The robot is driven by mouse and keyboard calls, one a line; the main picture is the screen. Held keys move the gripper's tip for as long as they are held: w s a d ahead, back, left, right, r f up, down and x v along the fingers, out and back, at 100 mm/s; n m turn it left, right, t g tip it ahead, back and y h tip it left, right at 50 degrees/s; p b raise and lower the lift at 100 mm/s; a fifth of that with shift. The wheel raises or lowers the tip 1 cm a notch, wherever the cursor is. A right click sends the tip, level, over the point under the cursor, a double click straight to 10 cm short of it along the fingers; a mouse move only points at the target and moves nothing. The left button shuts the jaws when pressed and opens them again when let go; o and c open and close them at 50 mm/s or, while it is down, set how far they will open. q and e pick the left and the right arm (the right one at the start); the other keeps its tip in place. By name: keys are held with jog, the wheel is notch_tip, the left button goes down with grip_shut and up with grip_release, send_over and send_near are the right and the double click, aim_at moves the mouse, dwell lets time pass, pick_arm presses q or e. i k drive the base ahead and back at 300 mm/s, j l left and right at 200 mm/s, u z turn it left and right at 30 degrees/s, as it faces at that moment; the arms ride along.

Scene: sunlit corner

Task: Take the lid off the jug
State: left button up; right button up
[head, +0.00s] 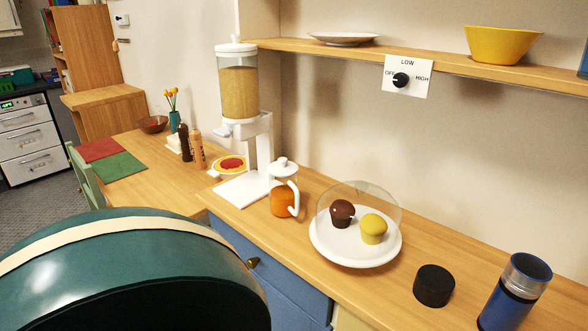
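A clear jug (281,192) with orange liquid in its lower part stands upright on the wooden counter. Its white handle is on the right side. A white lid (282,169) with a round knob sits on top of the jug. The jug is just right of the white base of a tall dispenser and left of a domed cake plate. Neither of my grippers shows in the head view.
The dispenser (238,88) stands close behind the jug. The cake plate (325,250) holds two muffins under a clear dome. A black cylinder (434,285) and blue flask (510,295) stand right. A shelf (440,64) overhangs. A large dark green rounded shape blocks lower left.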

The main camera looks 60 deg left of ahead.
aim_at(283, 167)
jog(key=u, duration=1.85)
jog(key=i+j+z, duration=0.15)
jog(key=j, duration=0.2)
jog(key=i+j+z, duration=0.1)
jog(key=i+j, duration=0.15)
jog(key=i+j+z, duration=0.15)
jog(key=j, duration=0.35)
